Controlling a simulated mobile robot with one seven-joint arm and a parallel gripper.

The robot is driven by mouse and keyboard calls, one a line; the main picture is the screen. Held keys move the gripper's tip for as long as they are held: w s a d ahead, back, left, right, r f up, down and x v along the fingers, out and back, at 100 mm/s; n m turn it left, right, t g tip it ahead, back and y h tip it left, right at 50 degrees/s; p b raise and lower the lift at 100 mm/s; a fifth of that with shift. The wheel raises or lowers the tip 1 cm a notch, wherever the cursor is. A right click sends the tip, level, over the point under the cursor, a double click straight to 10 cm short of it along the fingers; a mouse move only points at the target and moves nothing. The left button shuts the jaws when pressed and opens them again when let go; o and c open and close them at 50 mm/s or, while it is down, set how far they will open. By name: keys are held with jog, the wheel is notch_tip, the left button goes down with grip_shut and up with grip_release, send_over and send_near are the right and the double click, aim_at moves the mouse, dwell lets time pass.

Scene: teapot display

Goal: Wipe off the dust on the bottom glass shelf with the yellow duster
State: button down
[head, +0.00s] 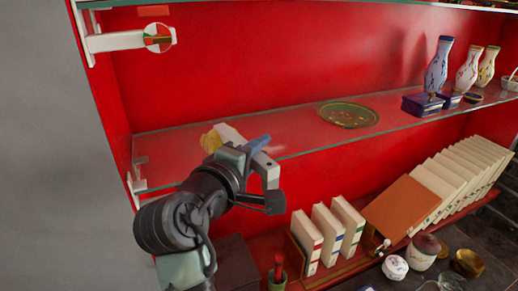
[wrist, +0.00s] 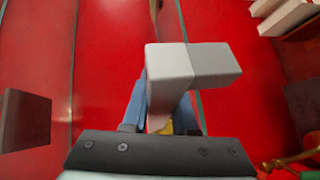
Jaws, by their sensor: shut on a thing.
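The lower glass shelf (head: 300,137) runs across the red cabinet in the head view. Its edges also show in the wrist view (wrist: 188,20). My gripper (head: 238,139) is at the left part of this shelf, by its front edge. It is shut on the yellow duster (head: 210,140), whose yellow part shows left of the jaws. Only a sliver of yellow shows in the wrist view (wrist: 165,130), between blue fingers and behind a light grey block. Contact with the glass cannot be told. Dust is not clearly visible; a faint pale patch lies right of the gripper.
A green decorated plate (head: 348,115) lies mid-shelf. Blue boxes (head: 422,104) and vases (head: 438,66) stand farther right. Below are white books (head: 327,235), a brown leaning board (head: 398,212) and jars (head: 422,251). A white bracket (head: 115,42) is upper left. Glass between gripper and plate is clear.

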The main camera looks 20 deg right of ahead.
jog(key=shift+s+a, duration=0.15)
jog(key=shift+a, duration=0.05)
jog(key=shift+d, duration=0.1)
jog(key=shift+f, duration=0.2)
dwell(0.3)
jog(key=shift+f+b, duration=0.55)
jog(key=shift+f, duration=0.4)
jog(key=shift+d+f+p, duration=0.1)
jog(key=shift+d+p, duration=2)
jog(key=shift+d, duration=3.05)
jog(key=shift+a, duration=1.9)
